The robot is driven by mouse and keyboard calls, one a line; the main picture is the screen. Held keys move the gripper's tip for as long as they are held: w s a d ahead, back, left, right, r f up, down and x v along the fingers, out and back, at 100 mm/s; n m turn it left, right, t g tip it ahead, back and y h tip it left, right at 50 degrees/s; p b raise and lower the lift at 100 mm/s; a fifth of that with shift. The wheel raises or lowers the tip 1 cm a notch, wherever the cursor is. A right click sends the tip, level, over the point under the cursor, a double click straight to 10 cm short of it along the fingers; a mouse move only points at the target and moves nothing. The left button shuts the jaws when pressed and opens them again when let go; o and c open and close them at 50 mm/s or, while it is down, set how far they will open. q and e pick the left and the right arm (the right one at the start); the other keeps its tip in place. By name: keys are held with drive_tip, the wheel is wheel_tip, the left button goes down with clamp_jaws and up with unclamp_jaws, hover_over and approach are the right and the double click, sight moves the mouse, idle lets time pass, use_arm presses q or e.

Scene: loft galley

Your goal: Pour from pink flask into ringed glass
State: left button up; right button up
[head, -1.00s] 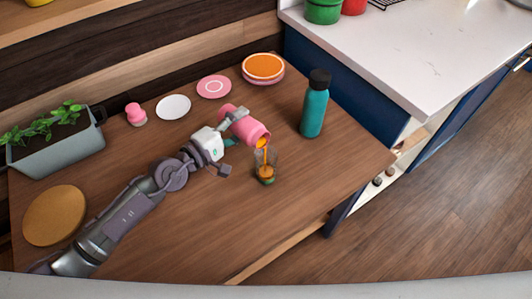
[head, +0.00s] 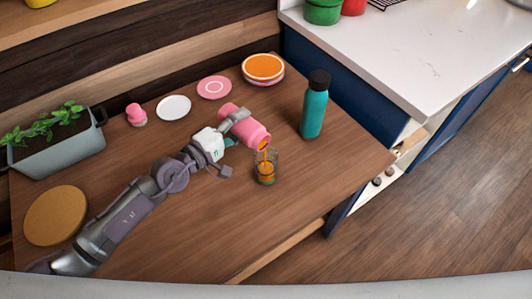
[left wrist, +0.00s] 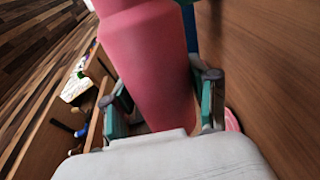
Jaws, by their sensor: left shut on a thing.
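The pink flask (head: 252,132) is tilted, its open mouth low and toward the glass. My left gripper (head: 232,125) is shut around the flask's body and holds it above the table. The left wrist view shows the flask (left wrist: 150,60) between the two fingers of the gripper (left wrist: 160,105). A thin orange stream runs from the flask's mouth into the glass (head: 266,168), which stands upright on the table just below. Orange liquid shows in the glass. Its ring is hard to make out. My right gripper is not in view.
A teal bottle with a black cap (head: 315,105) stands right of the glass. Behind are a pink-and-white plate (head: 214,87), a white plate (head: 173,107), stacked plates (head: 263,68) and a small pink item (head: 135,115). A planter (head: 60,155) and round board (head: 55,215) are left.

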use_arm(q)
drive_tip(key=shift+s+d+r+m+p, duration=0.15)
drive_tip(key=shift+r+m+p, duration=0.25)
drive_tip(key=shift+m+p, duration=0.1)
drive_tip(key=shift+s+d+r+m+p, duration=0.1)
drive_tip(key=shift+r+m+p, duration=0.3)
drive_tip(key=shift+m+p, duration=0.1)
idle(0.9)
